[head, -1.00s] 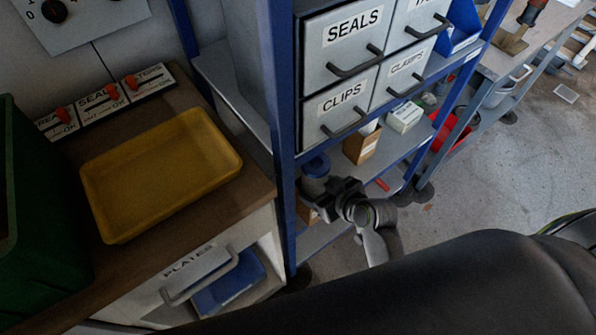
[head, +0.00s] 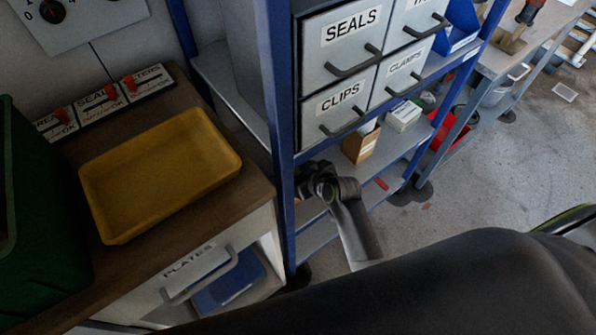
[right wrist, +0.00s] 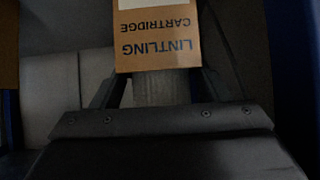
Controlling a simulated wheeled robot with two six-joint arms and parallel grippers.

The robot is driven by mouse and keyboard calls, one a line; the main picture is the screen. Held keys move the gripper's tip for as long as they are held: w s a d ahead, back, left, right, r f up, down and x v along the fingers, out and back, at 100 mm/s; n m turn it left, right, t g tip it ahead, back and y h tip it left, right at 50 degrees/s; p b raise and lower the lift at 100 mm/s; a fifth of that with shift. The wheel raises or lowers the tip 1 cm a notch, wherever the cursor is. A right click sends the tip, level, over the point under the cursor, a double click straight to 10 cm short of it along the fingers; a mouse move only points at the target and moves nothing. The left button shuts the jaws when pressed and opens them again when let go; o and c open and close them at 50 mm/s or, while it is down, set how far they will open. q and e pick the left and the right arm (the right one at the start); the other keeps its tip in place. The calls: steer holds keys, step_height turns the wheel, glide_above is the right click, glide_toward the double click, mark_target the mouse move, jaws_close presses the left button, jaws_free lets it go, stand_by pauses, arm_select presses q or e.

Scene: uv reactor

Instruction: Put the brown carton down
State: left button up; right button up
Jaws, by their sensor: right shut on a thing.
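In the right wrist view a brown carton (right wrist: 158,50) with a white label and upside-down "LINTLING CARTRIDGE" print sits between the fingers of my right gripper (right wrist: 158,78). The gripper is shut on it. In the head view my right gripper (head: 308,184) reaches in at the blue-framed shelf (head: 402,160), below the drawers and beside the front left post. The held carton is hidden there, so I cannot tell whether its base touches a shelf board. My left gripper is not in view.
Another brown carton (head: 361,144) and a white box (head: 403,115) stand farther right on the shelf. A red item (head: 382,184) lies near its edge. The blue post (head: 283,150) is close to my gripper. A yellow tray (head: 160,175) sits on the left counter.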

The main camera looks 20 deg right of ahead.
steer(key=o, duration=1.2)
steer(key=shift+f, duration=0.1)
steer(key=p+v, duration=0.1)
steer(key=v, duration=1.1)
